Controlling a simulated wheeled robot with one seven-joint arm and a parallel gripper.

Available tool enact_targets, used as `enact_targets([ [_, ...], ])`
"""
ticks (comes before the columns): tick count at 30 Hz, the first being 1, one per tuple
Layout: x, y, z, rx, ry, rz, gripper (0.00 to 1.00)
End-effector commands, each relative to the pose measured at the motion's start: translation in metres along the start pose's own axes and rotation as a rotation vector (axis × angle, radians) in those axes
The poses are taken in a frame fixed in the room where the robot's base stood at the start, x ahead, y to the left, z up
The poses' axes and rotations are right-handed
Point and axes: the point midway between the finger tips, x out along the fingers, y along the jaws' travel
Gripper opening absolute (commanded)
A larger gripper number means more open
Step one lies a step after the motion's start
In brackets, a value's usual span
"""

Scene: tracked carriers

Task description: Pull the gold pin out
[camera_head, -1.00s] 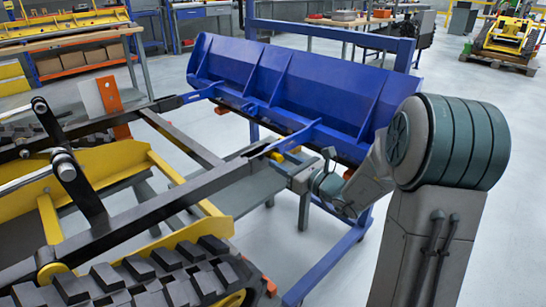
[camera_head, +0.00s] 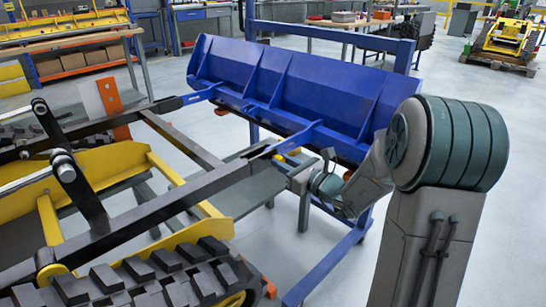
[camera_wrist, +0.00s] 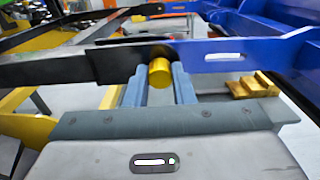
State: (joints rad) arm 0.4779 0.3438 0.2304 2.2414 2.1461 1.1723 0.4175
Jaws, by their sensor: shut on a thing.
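The gold pin (camera_wrist: 159,73) shows its round end between the fingers of my gripper (camera_wrist: 158,80) in the wrist view. It stands at the joint where the black lift arm (camera_wrist: 125,63) meets the blue bracket (camera_wrist: 225,55) of the bucket. My gripper is shut on the pin, with one blue-grey finger on each side. How far the pin sits in the joint is not clear. In the head view my gripper (camera_head: 291,166) is beside the joint, and the pin there is too small to tell apart. The blue bucket (camera_head: 290,85) is behind the joint.
Stepped yellow blocks (camera_wrist: 252,86) sit just right of my fingers in the wrist view. The carrier's rubber track (camera_head: 160,275) and yellow frame (camera_head: 110,165) fill the left. A blue stand (camera_head: 335,262) runs under the bucket.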

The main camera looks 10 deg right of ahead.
Motion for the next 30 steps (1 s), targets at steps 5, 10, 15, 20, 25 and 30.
enact_targets([
  [5, -0.006, 0.001, 0.000, 0.000, 0.001, 0.001, 0.00],
  [10, -0.012, 0.001, 0.001, -0.001, 0.000, 0.001, 0.00],
  [15, -0.018, 0.001, 0.001, 0.000, -0.001, 0.001, 0.00],
  [20, -0.024, 0.000, 0.000, 0.000, 0.001, 0.000, 0.00],
  [25, -0.030, 0.000, 0.000, 0.000, 0.000, 0.000, 0.00],
  [30, -0.036, 0.000, 0.000, 0.000, 0.000, 0.001, 0.00],
])
